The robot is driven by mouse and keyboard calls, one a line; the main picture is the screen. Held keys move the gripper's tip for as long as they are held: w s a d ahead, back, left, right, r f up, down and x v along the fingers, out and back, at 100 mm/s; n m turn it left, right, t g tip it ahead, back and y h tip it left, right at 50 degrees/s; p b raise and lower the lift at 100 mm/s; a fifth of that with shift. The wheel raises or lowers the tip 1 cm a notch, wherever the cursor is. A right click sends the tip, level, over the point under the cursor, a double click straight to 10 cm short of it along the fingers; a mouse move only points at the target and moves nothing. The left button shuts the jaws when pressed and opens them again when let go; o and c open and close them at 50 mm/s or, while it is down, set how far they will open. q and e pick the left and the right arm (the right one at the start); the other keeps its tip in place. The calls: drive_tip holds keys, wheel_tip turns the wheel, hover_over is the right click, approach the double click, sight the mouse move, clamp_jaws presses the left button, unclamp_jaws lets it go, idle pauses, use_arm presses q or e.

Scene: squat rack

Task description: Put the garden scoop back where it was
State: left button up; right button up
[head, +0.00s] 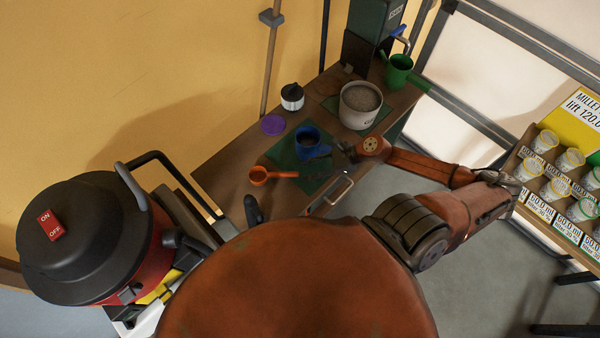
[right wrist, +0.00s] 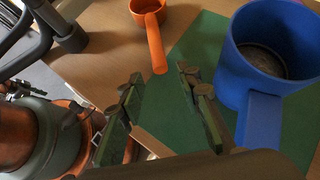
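The name garden scoop could fit any of three handled scoops in view. An orange scoop (head: 259,175) lies on the wooden table, its handle pointing right; in the right wrist view the orange scoop (right wrist: 155,38) has its handle end just beyond my fingertips. A blue scoop (head: 307,138) stands upright on a green mat (head: 285,155); the blue scoop (right wrist: 262,60) also shows in the wrist view. A green scoop (head: 398,72) is by the dispenser. My right gripper (head: 338,158) is open and empty over the mat; its fingers (right wrist: 160,78) are apart. My left gripper is not visible.
A pale tub of grey grains (head: 361,105) stands on another mat, near a dark-lidded jar (head: 292,97) and purple disc (head: 273,125). A green dispenser (head: 372,30) stands at the back. A vacuum (head: 90,240) is at left, a rack of cups (head: 560,175) at right.

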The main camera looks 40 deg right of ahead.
drive_tip(key=v, duration=0.6)
drive_tip(key=shift+r, duration=0.1)
idle(0.4)
